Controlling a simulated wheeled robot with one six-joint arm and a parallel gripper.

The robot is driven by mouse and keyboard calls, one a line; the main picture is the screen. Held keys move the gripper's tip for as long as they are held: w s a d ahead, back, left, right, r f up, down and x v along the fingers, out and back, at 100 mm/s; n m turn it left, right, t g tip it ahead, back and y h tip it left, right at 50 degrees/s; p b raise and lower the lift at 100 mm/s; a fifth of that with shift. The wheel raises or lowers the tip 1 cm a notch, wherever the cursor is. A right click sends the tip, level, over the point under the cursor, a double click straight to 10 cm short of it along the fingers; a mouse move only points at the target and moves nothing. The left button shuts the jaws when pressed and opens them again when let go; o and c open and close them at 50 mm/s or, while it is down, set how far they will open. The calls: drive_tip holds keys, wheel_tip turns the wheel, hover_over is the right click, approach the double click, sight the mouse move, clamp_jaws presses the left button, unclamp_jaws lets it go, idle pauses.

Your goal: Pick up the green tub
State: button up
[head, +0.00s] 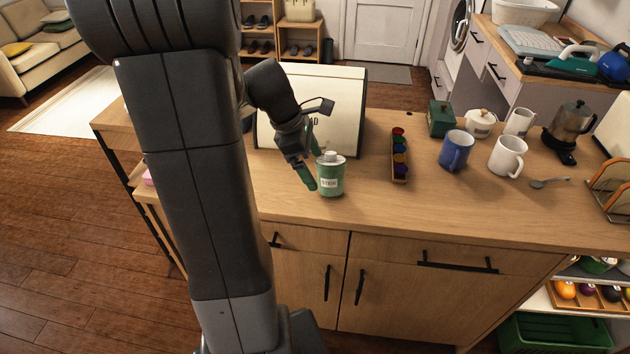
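A small green tub (331,178) with a pale label and a light grey lid stands upright on the wooden counter, near its front edge. The label is too small to read surely. My gripper (312,183) reaches down from the upper left, right beside the tub's left side. One green finger shows along that side, with its tip low near the counter. The other finger is mostly hidden, so I cannot tell whether the gripper is closed on the tub or only next to it.
A cream bread bin (338,105) stands close behind my gripper. The counter front right of the tub is clear.

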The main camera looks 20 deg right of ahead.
sight(320, 178)
drive_tip(key=x, duration=0.4)
drive_tip(key=shift+s+f, duration=0.15)
drive_tip(key=shift+f, duration=0.1)
clamp_jaws()
